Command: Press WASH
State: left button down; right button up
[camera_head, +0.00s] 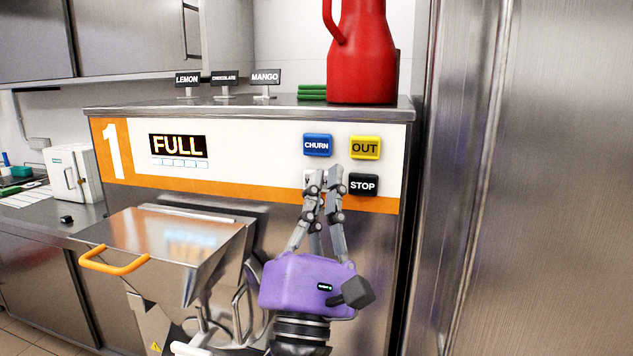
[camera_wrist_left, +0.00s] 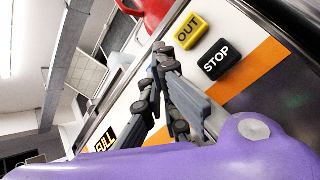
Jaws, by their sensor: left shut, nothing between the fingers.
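The batch freezer (camera_head: 240,180), marked 1, has a white and orange front panel with a lit display (camera_head: 178,146) reading FULL. The blue CHURN button (camera_head: 317,145), yellow OUT button (camera_head: 364,147) and black STOP button (camera_head: 363,185) show on the panel. A pale button (camera_head: 309,178) below CHURN is mostly hidden behind my fingers, and its label cannot be read. My left gripper (camera_head: 324,172), with a purple body, is shut and empty, with its fingertips in front of that button. In the left wrist view the fingertips (camera_wrist_left: 160,55) are close to the panel; contact cannot be told. My right gripper is not in view.
A steel hopper lid (camera_head: 165,240) with an orange handle (camera_head: 113,262) juts out left of my gripper. A red jug (camera_head: 362,55) and LEMON, CHOCOLATE and MANGO signs (camera_head: 266,78) stand on top. A steel wall (camera_head: 530,180) closes off the right.

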pick_arm(q)
jog(key=shift+w, duration=0.1)
dwell(0.5)
jog(key=shift+w+d, duration=0.15)
jog(key=shift+w, duration=0.15)
jog(key=shift+w+d, duration=0.15)
jog(key=shift+w, duration=0.35)
dwell(0.7)
jog(key=shift+s, duration=0.1)
jog(key=shift+s+a, duration=0.3)
jog(key=shift+s, duration=0.5)
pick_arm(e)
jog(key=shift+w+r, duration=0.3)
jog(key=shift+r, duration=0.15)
pick_arm(q)
jog(key=shift+p, duration=0.3)
jog(key=s, duration=0.1)
jog(key=s+a, duration=0.1)
jog(key=s, duration=0.1)
jog(key=s+p, duration=0.1)
jog(key=shift+s+a, duration=0.25)
jog(key=shift+s, duration=0.15)
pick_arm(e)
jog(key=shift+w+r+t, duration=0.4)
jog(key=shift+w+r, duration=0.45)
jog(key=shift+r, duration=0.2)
